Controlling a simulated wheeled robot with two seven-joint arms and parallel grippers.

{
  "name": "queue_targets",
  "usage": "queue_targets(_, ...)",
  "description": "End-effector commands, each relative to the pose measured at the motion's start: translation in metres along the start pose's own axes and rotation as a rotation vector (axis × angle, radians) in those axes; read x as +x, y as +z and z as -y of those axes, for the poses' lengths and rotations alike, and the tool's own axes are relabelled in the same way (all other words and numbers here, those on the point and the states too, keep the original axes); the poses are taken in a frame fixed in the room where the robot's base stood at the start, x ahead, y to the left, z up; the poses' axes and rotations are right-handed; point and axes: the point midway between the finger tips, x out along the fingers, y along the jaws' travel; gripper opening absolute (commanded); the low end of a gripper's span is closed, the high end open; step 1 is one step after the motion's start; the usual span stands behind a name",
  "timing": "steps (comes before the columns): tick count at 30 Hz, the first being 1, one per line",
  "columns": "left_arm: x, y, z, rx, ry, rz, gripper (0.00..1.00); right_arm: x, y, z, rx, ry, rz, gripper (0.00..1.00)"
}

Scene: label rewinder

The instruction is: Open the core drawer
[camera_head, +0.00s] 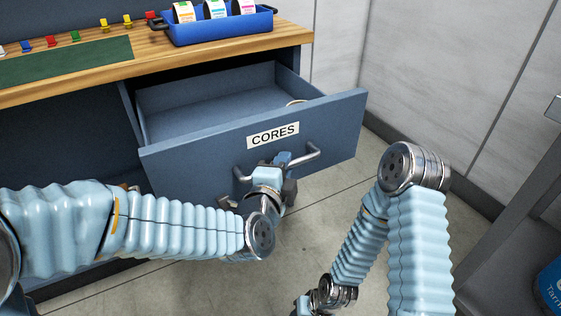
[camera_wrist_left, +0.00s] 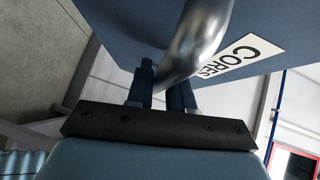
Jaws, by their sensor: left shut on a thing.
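The core drawer (camera_head: 205,160) is a blue-grey drawer with a white CORES label (camera_head: 273,135) on its front. It stands pulled out from under the wooden bench top, and its inside shows. A pale ring-shaped thing (camera_head: 296,103) is partly visible inside at the right. The drawer's metal bar handle (camera_head: 308,156) runs across the front below the label. My left gripper (camera_head: 283,160) is shut on the handle near its middle. In the left wrist view the handle (camera_wrist_left: 200,40) passes between the fingers (camera_wrist_left: 162,88). My right gripper is not clearly seen; only my right arm shows.
A blue bin (camera_head: 215,30) with several label rolls stands on the bench top (camera_head: 150,55). Small coloured pieces sit by a green mat (camera_head: 65,62). A grey wall (camera_head: 430,70) is at the right, with a dark grey unit (camera_head: 515,210) nearer. Open floor lies below the drawer.

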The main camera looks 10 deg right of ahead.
Motion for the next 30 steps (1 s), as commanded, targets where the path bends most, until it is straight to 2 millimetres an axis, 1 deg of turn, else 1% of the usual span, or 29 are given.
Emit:
queue_targets(6,0.000,0.000,-0.001,0.000,0.003,-0.001,0.00,0.000,0.000,0.000,0.000,0.000,0.000,0.43)
queue_targets(7,0.000,0.000,-0.001,0.000,0.003,-0.001,0.24,0.000,0.000,0.000,0.000,0.000,0.000,0.43)
queue_targets(10,0.000,0.000,-0.001,0.000,0.002,-0.001,0.40,0.000,0.000,0.000,0.000,0.000,0.000,0.43)
queue_targets(19,-0.001,0.000,0.000,0.000,0.001,-0.001,0.41,0.000,0.000,0.000,0.000,0.000,0.000,0.43)
queue_targets(22,-0.008,-0.001,0.000,0.000,0.001,-0.002,0.41,0.000,0.000,0.000,0.000,0.000,0.000,0.43)
queue_targets(26,-0.032,-0.001,0.001,0.001,0.000,-0.003,0.41,-0.002,0.000,0.001,-0.001,-0.001,0.001,0.43)
queue_targets(30,-0.070,-0.001,0.002,0.001,0.000,-0.004,0.41,-0.005,0.001,0.003,-0.002,-0.002,0.002,0.43)
